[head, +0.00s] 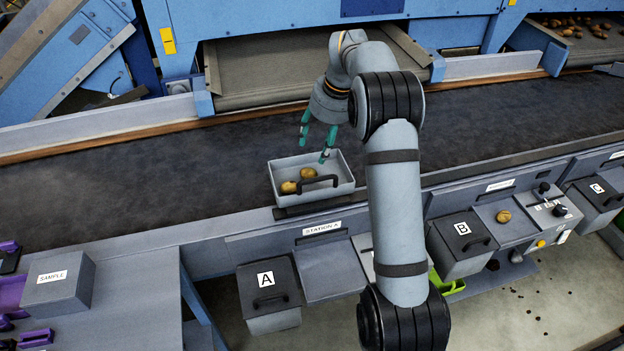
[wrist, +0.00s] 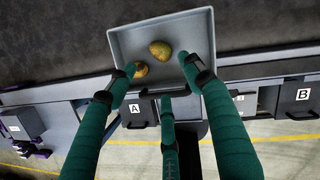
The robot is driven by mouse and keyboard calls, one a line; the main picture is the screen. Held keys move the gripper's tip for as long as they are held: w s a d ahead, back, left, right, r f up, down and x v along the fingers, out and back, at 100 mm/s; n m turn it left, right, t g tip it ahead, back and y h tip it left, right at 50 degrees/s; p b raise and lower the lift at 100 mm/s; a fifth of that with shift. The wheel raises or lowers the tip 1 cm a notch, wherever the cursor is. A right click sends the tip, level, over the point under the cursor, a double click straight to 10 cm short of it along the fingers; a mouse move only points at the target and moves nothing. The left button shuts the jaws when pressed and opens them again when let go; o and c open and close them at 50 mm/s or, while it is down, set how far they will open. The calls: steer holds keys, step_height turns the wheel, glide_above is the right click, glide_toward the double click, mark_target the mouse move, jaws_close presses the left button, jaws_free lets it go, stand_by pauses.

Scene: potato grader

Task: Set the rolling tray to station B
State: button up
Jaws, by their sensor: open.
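The rolling tray (head: 340,192) is a grey open box with a black handle (head: 317,184) on its front side. It stands on the front edge of the dark belt, above the STATION A label (head: 322,228), and holds two potatoes (head: 308,173). My gripper (head: 316,146) is open, its teal fingers pointing down at the tray's back part. In the wrist view the tray (wrist: 190,25) lies beyond the spread fingers (wrist: 155,72), whose tips overlap its near side and handle. Contact cannot be told.
Lidded bins marked A (head: 268,290), B (head: 462,245) and C (head: 597,192) stand along the front. A loose potato (head: 503,215) lies on the shelf right of bin B. A SAMPLE box (head: 58,282) is at the left. The belt (head: 120,185) is otherwise clear.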

steer(key=shift+w+d+r, duration=0.2)
steer(key=shift+w+d, duration=0.05)
steer(key=shift+d, duration=0.45)
steer(key=shift+c, duration=0.7)
steer(key=r, duration=0.1)
steer(key=a+r, duration=0.1)
steer(key=r+p, duration=0.1)
steer(key=shift+s+a+n, duration=0.2)
steer(key=shift+s+n, duration=0.15)
steer(key=shift+n, duration=0.05)
steer(key=shift+c, duration=0.9)
step_height(320, 180, up, 2)
steer(key=n, duration=0.2)
glide_above(313, 181)
steer(key=w, duration=0.1)
steer(key=s+a+n, duration=0.1)
steer(key=s+n, duration=0.1)
steer(key=s, duration=0.1)
steer(key=f+n, duration=0.2)
steer(key=f, duration=0.1)
steer(key=w+f+n+h+p, duration=0.1)
steer(key=f+n, duration=0.1)
steer(key=f, duration=0.2)
steer(key=d+f+n+p, duration=0.1)
steer(key=f+n, duration=0.2)
steer(key=f, duration=0.1)
steer(key=shift+w+d+f+h, duration=0.1)
steer(key=shift+w+h, duration=0.2)
steer(key=shift+c, duration=1.2)
